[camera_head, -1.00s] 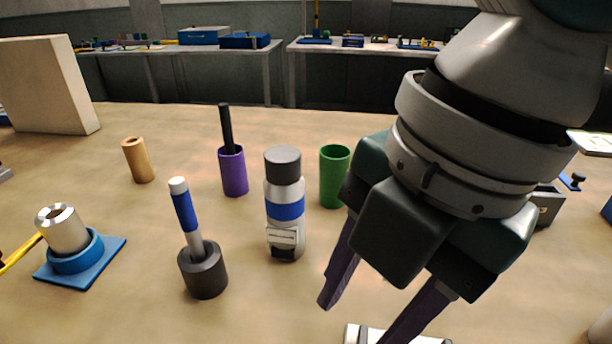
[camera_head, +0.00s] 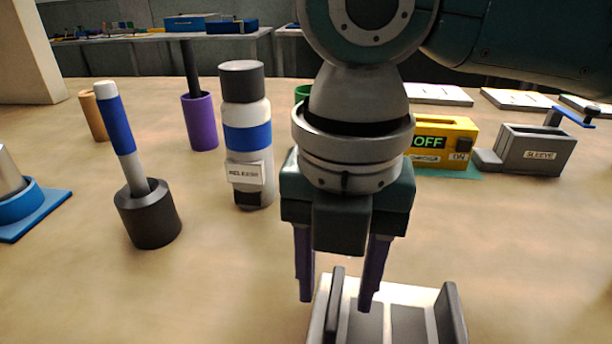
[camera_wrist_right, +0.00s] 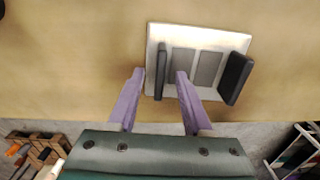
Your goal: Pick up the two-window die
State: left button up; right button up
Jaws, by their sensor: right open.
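A white plate with two grey rectangular windows (camera_head: 405,292), which looks like the two-window die, lies at the bottom of the head view. A dark upright bar stands along each side of it. The whole plate shows in the right wrist view (camera_wrist_right: 200,33). My right gripper (camera_head: 336,304) points down at the plate's left side, open and empty. In the right wrist view my right gripper's purple fingers (camera_wrist_right: 160,72) appear on either side of the left bar. I cannot tell how far down they reach or whether they touch. My left gripper is out of view.
A black holder with a blue-and-white tool (camera_head: 150,215), a white-and-blue bottle (camera_head: 247,145) and a purple cup (camera_head: 199,122) stand left of my gripper. A yellow box reading OFF (camera_head: 445,140) and a grey SLEEVE box (camera_head: 537,150) stand at right. White plates (camera_head: 517,100) lie behind.

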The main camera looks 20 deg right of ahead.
aim_at(335, 296)
notch_tip(335, 296, down, 3)
jog(key=shift+s, duration=0.1)
grip_shut()
dwell(0.4)
dwell(1.0)
